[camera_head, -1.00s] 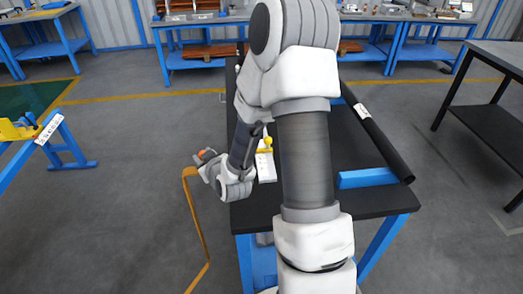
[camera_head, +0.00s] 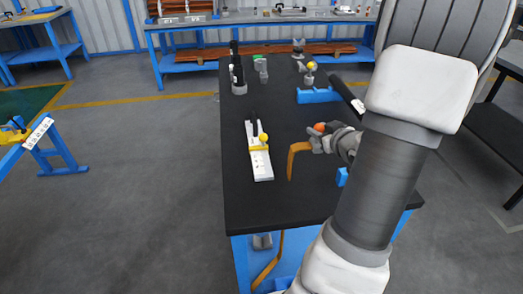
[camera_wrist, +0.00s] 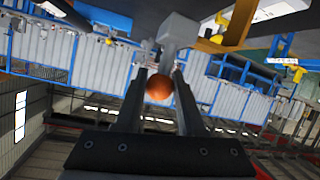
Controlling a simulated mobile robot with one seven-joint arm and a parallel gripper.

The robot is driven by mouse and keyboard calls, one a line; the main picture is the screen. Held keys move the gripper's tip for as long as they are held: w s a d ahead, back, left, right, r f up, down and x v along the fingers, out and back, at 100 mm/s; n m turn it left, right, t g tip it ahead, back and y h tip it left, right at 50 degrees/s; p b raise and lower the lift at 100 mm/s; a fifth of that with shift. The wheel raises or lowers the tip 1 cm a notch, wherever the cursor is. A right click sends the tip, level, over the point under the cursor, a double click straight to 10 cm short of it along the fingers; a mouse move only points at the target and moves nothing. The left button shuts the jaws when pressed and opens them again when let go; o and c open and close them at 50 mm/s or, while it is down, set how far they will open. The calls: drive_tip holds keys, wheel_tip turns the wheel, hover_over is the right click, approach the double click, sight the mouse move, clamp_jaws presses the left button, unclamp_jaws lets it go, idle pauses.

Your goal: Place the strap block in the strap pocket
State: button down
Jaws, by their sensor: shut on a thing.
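My gripper (camera_head: 340,140) is over the right part of the dark table (camera_head: 240,205), its jaws shut on a grey block. The wrist view shows this block (camera_wrist: 180,31) at the fingertips, with an orange ball (camera_wrist: 159,87) between the fingers. In the head view the ball (camera_head: 319,127) sits at the gripper's left end. An orange-yellow strap (camera_head: 294,158) bends down from there; it also shows in the wrist view (camera_wrist: 240,22). I take the held piece as the strap block. I cannot tell which part is the strap pocket.
A white plate with a yellow knob and dark handle (camera_head: 260,160) lies left of the gripper. The table's front left is clear. My arm covers its right side.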

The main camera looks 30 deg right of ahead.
drive_tip(key=shift+w+a+f+b, duration=0.6)
drive_tip(key=shift+w+a+f, duration=0.3)
drive_tip(key=shift+w+f, duration=0.85)
drive_tip(key=shift+w+a+f+b, duration=0.65)
drive_tip(key=shift+w+a+f, duration=0.25)
drive_tip(key=shift+w+f, duration=0.85)
drive_tip(key=shift+w+a+f+b, duration=0.6)
drive_tip(key=shift+w+a+f, duration=0.3)
drive_tip(key=shift+w+f, duration=0.8)
drive_tip(key=shift+s+f, duration=0.2)
drive_tip(key=shift+f, duration=0.1)
drive_tip(key=shift+f, duration=0.15)
drive_tip(key=c, duration=0.5)
unclamp_jaws()
